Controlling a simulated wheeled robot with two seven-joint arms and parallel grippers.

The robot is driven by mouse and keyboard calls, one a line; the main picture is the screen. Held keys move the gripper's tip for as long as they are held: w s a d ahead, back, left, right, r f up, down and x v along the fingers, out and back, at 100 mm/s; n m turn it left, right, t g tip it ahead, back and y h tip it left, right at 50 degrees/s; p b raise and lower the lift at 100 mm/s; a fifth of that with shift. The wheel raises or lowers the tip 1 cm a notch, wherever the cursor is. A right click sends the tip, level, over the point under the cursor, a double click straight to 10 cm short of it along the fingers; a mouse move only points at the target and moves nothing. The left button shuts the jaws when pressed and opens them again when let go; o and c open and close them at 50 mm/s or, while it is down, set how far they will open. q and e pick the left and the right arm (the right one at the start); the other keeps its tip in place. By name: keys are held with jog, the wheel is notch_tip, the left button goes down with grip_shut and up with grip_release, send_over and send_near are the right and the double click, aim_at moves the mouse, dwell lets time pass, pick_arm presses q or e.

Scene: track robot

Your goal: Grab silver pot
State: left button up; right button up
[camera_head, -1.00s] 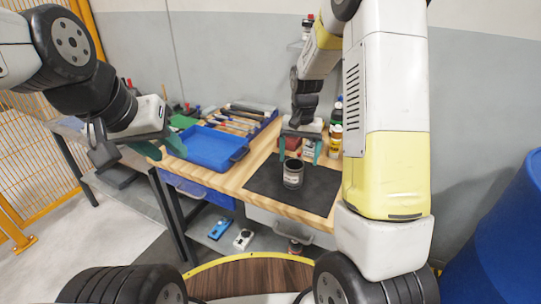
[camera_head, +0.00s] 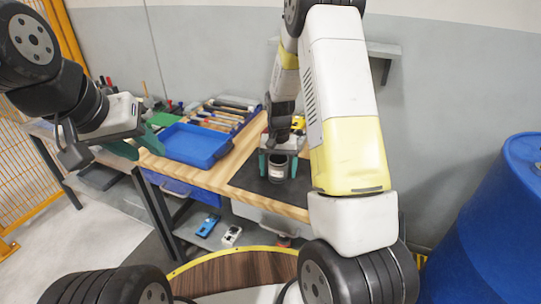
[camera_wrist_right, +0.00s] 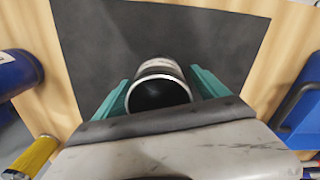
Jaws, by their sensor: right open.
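The silver pot (camera_head: 278,170), a small can with a dark open top and a pale label, stands on the black mat (camera_head: 247,178) on the workbench. My right gripper (camera_head: 278,162) is over it, open, with one teal finger on either side. In the right wrist view the pot (camera_wrist_right: 159,72) lies between the two fingers (camera_wrist_right: 160,90), with small gaps showing beside it; its lower part is hidden. My left gripper (camera_head: 137,146) is open and empty, left of the blue tray.
The blue tray (camera_head: 190,146) and a rack of tools (camera_head: 222,116) lie left of the mat. In the right wrist view a blue container (camera_wrist_right: 17,72) and a yellow one (camera_wrist_right: 36,155) are close to my gripper. A large blue barrel (camera_head: 490,225) stands at the right.

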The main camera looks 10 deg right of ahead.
jog(key=c, duration=1.5)
jog(key=shift+c, duration=0.2)
